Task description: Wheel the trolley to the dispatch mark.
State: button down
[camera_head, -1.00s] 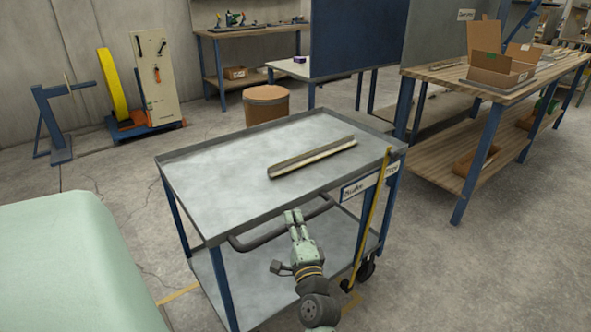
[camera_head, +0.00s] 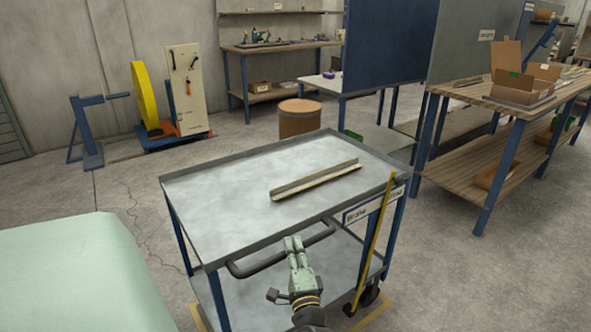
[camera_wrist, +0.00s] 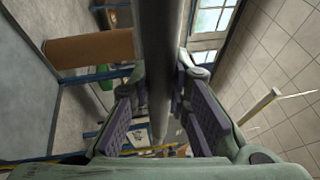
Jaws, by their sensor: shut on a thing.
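The trolley (camera_head: 225,210) is a grey-topped cart with blue legs and a dark bar handle (camera_head: 256,268) on its near side. My gripper (camera_head: 293,243) is shut on that handle. In the wrist view the handle (camera_wrist: 156,60) runs between the two fingers (camera_wrist: 160,115). A long angled metal strip (camera_head: 315,181) lies on the trolley's top. Yellow floor lines show beside the trolley's near left leg (camera_head: 197,317) and near its right wheel (camera_head: 374,311); the trolley hides part of them. I cannot tell whether they are the dispatch mark.
A brown drum (camera_head: 300,122) stands just beyond the trolley. A wooden bench (camera_head: 470,150) with open cardboard boxes (camera_head: 522,80) is to the right. A stand with a yellow wheel (camera_head: 145,95) is at the back left.

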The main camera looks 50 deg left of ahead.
jog(key=shift+s+a, duration=0.15)
jog(key=shift+s, duration=0.45)
jog(key=c, duration=1.8)
grip_release()
jog(key=shift+s, duration=0.1)
jog(key=o, duration=0.3)
jog(key=v, duration=0.7)
jog(key=shift+d, duration=0.25)
